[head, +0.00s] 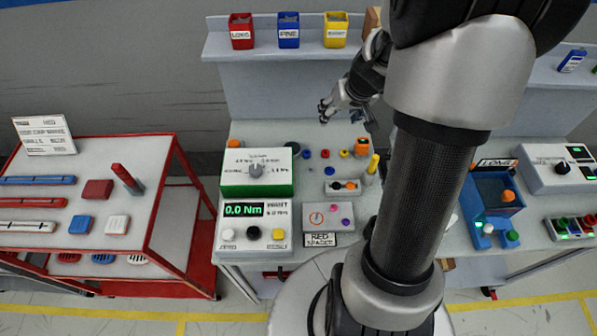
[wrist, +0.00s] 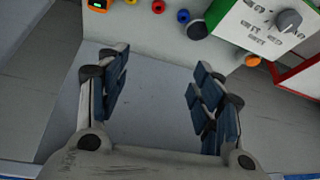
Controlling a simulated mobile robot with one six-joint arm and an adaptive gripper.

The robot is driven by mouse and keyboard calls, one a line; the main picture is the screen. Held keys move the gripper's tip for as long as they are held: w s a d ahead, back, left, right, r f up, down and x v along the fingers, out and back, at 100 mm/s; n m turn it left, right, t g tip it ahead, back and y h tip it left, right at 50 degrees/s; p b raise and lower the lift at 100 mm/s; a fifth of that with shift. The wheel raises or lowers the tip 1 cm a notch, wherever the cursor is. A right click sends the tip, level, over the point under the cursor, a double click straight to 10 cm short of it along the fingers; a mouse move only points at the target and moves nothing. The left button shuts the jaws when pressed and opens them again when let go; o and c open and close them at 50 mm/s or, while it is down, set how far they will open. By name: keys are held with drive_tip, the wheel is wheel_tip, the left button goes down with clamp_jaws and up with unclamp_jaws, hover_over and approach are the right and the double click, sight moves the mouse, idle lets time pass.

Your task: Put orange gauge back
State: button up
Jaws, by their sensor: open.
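The orange gauge (head: 361,147) stands at the back of the middle bench, right of a row of small coloured parts. In the wrist view an orange body with a lit green display (wrist: 98,4), which looks like the gauge, is cut off by the top left edge. My gripper (head: 347,114) is above the back of the bench, apart from the gauge. In the wrist view my gripper (wrist: 158,75) has its dark fingers wide apart, with only bare grey surface between them. I cannot tell which spot belongs to the gauge.
A green-and-white box with a knob (head: 257,172) and a torque display unit (head: 252,222) stand left on the bench. A grey tray (head: 343,187) is near the middle. Red, blue and yellow bins (head: 288,31) line the shelf. A red cart (head: 160,190) is at left.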

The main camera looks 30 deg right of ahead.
drive_tip(key=s+a+r+n+y, duration=0.1)
drive_tip(key=s+a+r, duration=0.2)
drive_tip(key=a+r, duration=0.45)
drive_tip(key=s+a+r+n+y, duration=0.15)
drive_tip(key=a+r, duration=0.25)
drive_tip(key=a, duration=0.6)
drive_tip(key=s+a+r, duration=0.2)
drive_tip(key=s+a, duration=0.1)
drive_tip(key=s, duration=0.5)
drive_tip(key=s+a+r+n+h, duration=0.1)
drive_tip(key=s+a+r, duration=0.1)
drive_tip(key=s+a, duration=0.2)
drive_tip(key=s, duration=0.3)
drive_tip(key=shift+s+a, duration=0.15)
drive_tip(key=shift+s, duration=0.2)
drive_tip(key=shift+n+h, duration=0.25)
